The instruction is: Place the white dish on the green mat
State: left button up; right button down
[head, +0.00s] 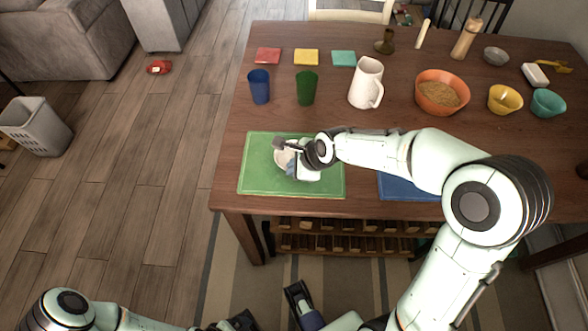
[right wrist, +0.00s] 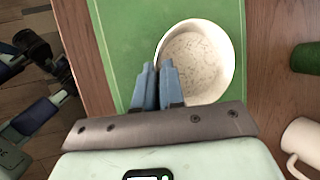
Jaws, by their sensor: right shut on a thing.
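The white dish (head: 282,158) is over the green mat (head: 256,182) at the table's front left. In the right wrist view the round dish (right wrist: 203,62) lies within the edges of the green mat (right wrist: 125,25). My right gripper (head: 291,165) is shut on the dish's near rim, its blue fingers close together in the wrist view (right wrist: 157,70). The gripper and wrist hide part of the dish in the head view. I cannot tell whether the dish touches the mat. My left arm is low at the bottom left, and its gripper's state is unclear.
A blue cup (head: 260,86), a green cup (head: 306,88) and a white pitcher (head: 366,82) stand behind the mat. A blue mat (head: 398,188) lies to the right, partly under my arm. An orange bowl (head: 441,92) and smaller bowls stand at the right.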

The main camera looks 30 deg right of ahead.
jog(key=shift+f, duration=0.45)
jog(key=c, duration=1.2)
grip_release()
jog(key=shift+f, duration=0.1)
jog(key=shift+c, duration=0.2)
jog(key=p+v, duration=0.2)
jog(key=v, duration=1)
